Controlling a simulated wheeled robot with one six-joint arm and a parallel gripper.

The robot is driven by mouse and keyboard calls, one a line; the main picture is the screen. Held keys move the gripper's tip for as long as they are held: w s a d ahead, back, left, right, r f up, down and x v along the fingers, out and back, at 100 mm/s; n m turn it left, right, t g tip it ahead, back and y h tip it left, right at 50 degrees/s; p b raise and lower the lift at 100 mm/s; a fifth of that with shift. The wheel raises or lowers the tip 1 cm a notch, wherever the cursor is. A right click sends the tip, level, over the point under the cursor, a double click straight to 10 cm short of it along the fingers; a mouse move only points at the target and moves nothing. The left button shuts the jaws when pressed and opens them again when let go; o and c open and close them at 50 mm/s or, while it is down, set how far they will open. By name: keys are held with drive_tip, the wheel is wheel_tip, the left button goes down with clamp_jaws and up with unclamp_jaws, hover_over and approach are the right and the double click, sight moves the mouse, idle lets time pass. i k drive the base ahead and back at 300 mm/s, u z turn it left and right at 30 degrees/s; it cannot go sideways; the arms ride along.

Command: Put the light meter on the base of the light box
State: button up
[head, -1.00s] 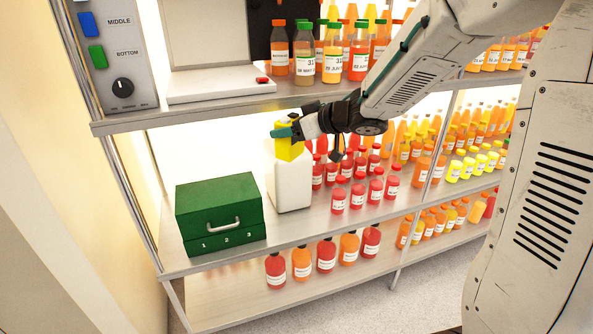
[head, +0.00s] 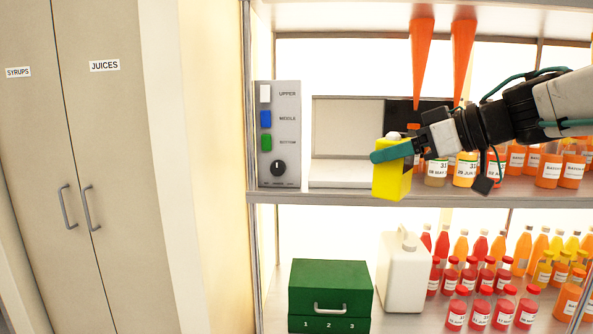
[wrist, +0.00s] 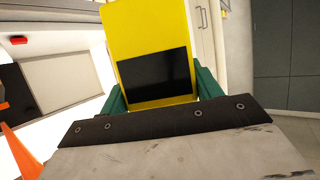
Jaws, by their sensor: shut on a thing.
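The light meter is a yellow box (head: 391,183) with a pale dome on top in the head view. In the wrist view its yellow body (wrist: 150,30) shows a dark screen. My gripper (head: 392,152) is shut on it, green fingers on its sides, and holds it roughly upright in front of the upper shelf. The light box (head: 347,127) stands on that shelf behind and left of the meter, with a pale back panel and a low white base (head: 338,175). The meter and my gripper hide the base's right part.
A grey control panel (head: 279,135) with coloured switches and a knob stands left of the light box. Labelled bottles (head: 550,168) stand to the right. Below are a green box (head: 330,285), a white jug (head: 404,270) and red bottles. Tall cabinets (head: 75,150) are at left.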

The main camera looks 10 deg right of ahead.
sight(341, 166)
drive_tip(key=u, duration=1.6)
drive_tip(key=i, duration=0.6)
drive_tip(key=z, duration=2.05)
drive_tip(key=i, duration=0.5)
drive_tip(key=u, duration=0.1)
